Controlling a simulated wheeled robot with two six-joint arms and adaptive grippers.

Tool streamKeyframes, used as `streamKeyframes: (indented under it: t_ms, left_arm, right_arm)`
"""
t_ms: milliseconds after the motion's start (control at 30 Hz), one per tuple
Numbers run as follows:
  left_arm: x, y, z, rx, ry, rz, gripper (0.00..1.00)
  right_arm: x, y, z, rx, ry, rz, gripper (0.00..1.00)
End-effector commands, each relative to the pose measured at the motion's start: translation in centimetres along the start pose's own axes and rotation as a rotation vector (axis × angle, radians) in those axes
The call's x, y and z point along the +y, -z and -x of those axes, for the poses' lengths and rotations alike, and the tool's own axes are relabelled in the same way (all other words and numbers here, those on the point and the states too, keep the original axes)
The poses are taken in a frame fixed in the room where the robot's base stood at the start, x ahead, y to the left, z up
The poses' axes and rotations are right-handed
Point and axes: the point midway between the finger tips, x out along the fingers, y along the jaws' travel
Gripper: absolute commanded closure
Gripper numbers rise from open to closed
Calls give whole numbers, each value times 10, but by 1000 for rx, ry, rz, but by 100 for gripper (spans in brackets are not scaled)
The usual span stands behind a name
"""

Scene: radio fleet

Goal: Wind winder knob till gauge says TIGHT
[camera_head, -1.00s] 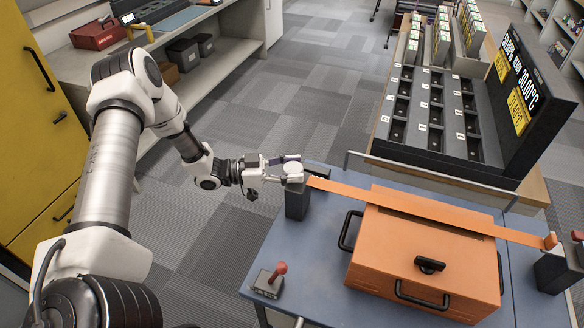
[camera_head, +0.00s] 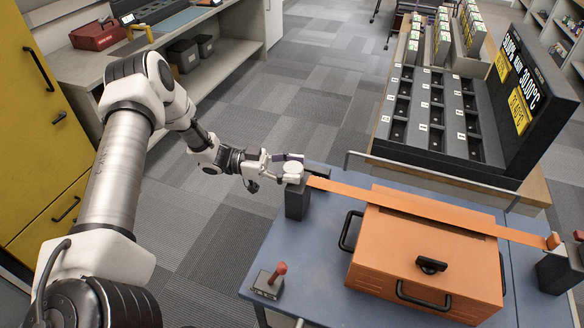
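The dark winder post (camera_head: 297,203) stands at the left edge of the blue table. A pale round winder knob (camera_head: 293,168) shows at its top. My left gripper (camera_head: 289,170) is at the knob, with its fingers apart on the far and near sides. I cannot tell whether they press on it. An orange strap (camera_head: 400,204) runs from this post across the orange case (camera_head: 420,262) to a dark block (camera_head: 556,270) at the right. No gauge reading TIGHT is legible. My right gripper is not in view.
A small red-topped lever (camera_head: 279,270) stands on the blue table (camera_head: 325,285) at the front left. A thin rail (camera_head: 430,174) runs along the back, before a black compartment rack (camera_head: 430,115) with a display panel. Open carpet lies to the left.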

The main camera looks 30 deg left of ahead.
Motion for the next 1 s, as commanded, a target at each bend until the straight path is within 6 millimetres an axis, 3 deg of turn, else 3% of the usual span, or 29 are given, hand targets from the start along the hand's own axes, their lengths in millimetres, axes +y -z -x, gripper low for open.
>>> streamKeyframes:
  t_ms: [433,567,800,1000]
  left_arm:
    - [-1,0,8,1,4,0,22]
    - [-1,0,33,1,7,-3,22]
    - [-1,0,94,-1,4,-1,22]
    - [-1,0,118,-1,1,-1,22]
  right_arm:
    - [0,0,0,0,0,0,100]
    - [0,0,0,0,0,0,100]
    - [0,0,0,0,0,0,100]
    - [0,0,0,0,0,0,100]
